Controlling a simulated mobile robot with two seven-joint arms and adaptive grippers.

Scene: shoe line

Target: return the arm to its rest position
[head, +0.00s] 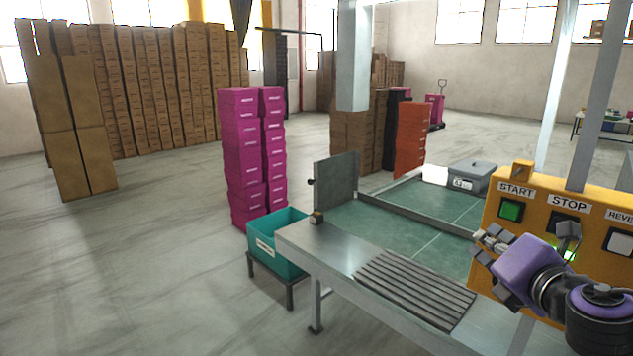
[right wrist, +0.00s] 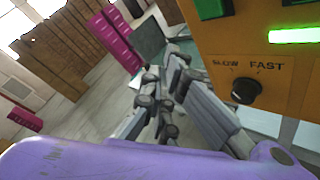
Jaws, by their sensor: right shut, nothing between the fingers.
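My right gripper (head: 490,243), with a purple body, is in front of the orange control panel (head: 595,200) at the right of the head view. In the right wrist view its grey fingers (right wrist: 172,70) are drawn together with nothing between them. The panel carries a green START button (head: 510,210), a STOP button partly hidden behind my arm, and a pale button (head: 619,242) at the right. A black SLOW/FAST knob (right wrist: 246,90) shows beside the fingers, apart from them. My left gripper is out of view.
A metal table with a ribbed roller section (head: 415,287) lies left of the gripper. The floor at left is clear.

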